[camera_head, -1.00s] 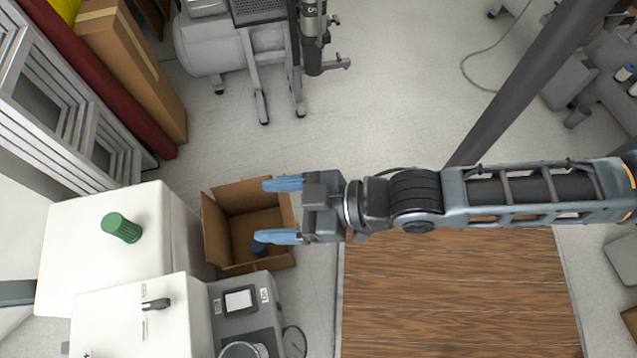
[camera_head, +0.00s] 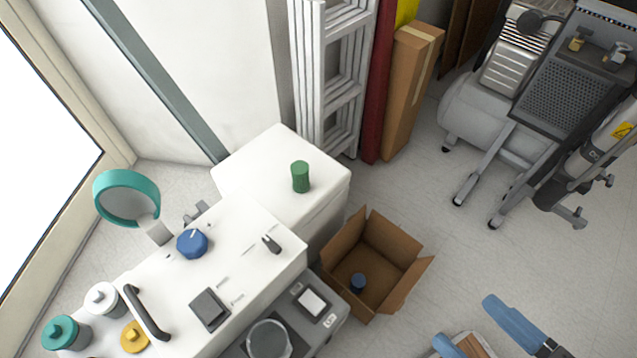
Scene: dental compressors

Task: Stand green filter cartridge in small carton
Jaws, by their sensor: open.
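The green filter cartridge (camera_head: 300,177) stands upright on the white box-like top (camera_head: 262,160) beside the white machine. The small carton (camera_head: 408,290) is open on the floor to its lower right, flaps spread. Most of my arm is out of view.
A white machine (camera_head: 180,285) with a blue knob (camera_head: 192,243) and a black handle (camera_head: 146,312) fills the lower left. A ladder (camera_head: 340,80) and tall cardboard box (camera_head: 412,90) stand behind. A compressor (camera_head: 480,120) is at the right. Floor between carton and compressor is clear.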

